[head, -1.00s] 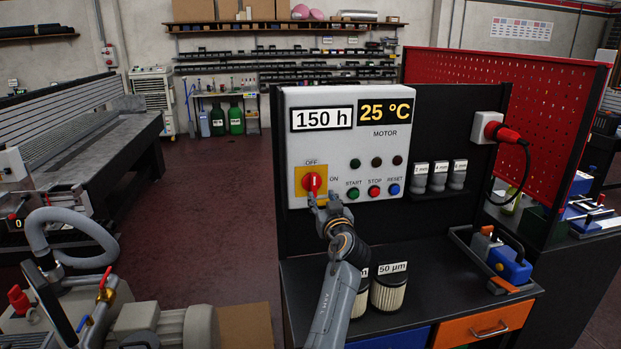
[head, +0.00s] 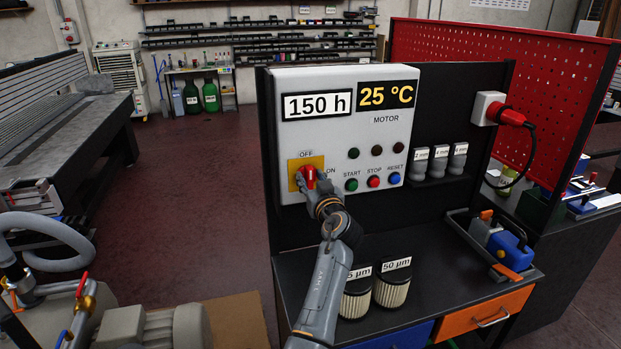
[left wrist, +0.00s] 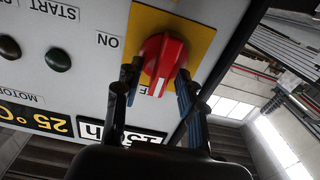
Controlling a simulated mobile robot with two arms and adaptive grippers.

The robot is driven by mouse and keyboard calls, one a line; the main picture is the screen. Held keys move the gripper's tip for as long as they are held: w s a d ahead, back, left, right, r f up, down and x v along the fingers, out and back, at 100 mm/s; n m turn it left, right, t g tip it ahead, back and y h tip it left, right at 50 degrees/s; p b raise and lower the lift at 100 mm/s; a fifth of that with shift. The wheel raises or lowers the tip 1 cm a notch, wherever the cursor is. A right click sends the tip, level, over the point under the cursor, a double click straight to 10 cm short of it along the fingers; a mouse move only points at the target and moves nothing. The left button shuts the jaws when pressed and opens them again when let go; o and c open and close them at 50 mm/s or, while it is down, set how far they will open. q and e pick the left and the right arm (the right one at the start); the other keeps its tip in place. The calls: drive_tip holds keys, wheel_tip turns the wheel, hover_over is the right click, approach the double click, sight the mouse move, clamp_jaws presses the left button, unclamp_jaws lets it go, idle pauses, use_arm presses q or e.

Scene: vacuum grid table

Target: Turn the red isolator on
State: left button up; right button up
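The red isolator (head: 309,174) is a rotary knob on a yellow plate (head: 292,166), at the lower left of the white control panel (head: 330,135). OFF is printed above it and ON to its right. In the left wrist view, turned upside down, the knob (left wrist: 163,60) has its white mark toward the OFF label, which is partly hidden. My left gripper (head: 310,182) is at the knob. Its fingers (left wrist: 157,88) stand apart, one on each side of the knob; I cannot tell whether they touch it. My right gripper is not in view.
START (head: 351,185), STOP (head: 374,181) and RESET (head: 395,178) buttons sit close right of the knob. Filters (head: 392,289) stand on the black bench below, near my left arm. A red plug (head: 510,117) with a cable is at the right. Floor left of the panel is clear.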

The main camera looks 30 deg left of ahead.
use_arm(q)
clamp_jaws()
